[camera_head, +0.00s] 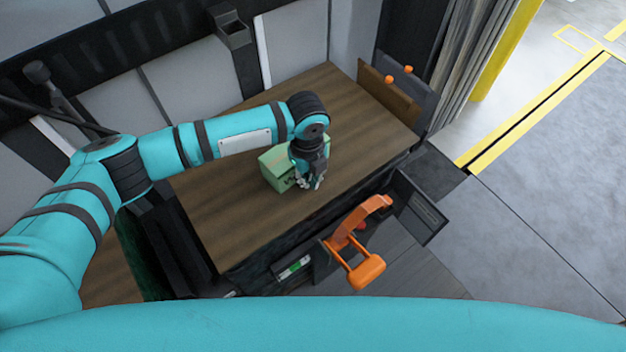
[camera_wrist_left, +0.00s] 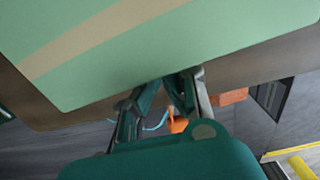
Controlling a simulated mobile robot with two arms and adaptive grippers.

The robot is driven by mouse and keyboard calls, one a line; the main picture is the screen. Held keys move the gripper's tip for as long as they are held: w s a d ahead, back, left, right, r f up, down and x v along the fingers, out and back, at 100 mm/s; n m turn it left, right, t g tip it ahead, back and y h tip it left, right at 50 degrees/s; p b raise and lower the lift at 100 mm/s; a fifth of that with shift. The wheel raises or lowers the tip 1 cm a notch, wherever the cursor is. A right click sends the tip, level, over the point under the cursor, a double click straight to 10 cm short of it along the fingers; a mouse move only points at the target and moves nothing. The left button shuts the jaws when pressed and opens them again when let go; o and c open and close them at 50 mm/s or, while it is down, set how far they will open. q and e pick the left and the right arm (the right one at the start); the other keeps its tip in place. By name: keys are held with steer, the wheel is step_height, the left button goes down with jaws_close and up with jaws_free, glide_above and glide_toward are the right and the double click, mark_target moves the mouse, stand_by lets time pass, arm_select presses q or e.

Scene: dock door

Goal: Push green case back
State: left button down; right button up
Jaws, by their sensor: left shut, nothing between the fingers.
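The green case (camera_head: 276,170) stands on the brown wooden table top (camera_head: 230,212), near its front edge. Part of the case is hidden behind my left arm's wrist. My left gripper (camera_head: 314,184) is shut and empty, pointing down at the front right side of the case. In the left wrist view the case (camera_wrist_left: 150,50) fills the upper part, with a tan stripe across it. The fingertips (camera_wrist_left: 178,80) lie at its lower edge; I cannot tell whether they touch it. My right gripper is not in view.
An orange handle (camera_head: 358,240) stands in front of the table's front edge. Brown and grey boards with orange knobs (camera_head: 389,92) stand at the table's right end. The table behind and left of the case is clear. Yellow floor lines (camera_head: 540,110) lie at right.

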arm_select(q)
steer(key=shift+w+a, duration=0.1)
steer(key=shift+w, duration=0.05)
steer(key=w+a, duration=0.2)
steer(key=w, duration=0.1)
steer(key=w+a, duration=0.1)
steer(key=w, duration=0.1)
steer(key=shift+a, duration=0.3)
steer(key=w+a, duration=0.1)
steer(key=w, duration=0.1)
steer(key=w+a+b, duration=0.1)
steer(key=w+a, duration=0.1)
steer(key=w, duration=0.1)
steer(key=w+a+b, duration=0.1)
steer(key=w+a, duration=0.1)
steer(key=shift+w+a, duration=0.2)
steer(key=shift+a, duration=0.05)
steer(key=shift+w+a, duration=0.15)
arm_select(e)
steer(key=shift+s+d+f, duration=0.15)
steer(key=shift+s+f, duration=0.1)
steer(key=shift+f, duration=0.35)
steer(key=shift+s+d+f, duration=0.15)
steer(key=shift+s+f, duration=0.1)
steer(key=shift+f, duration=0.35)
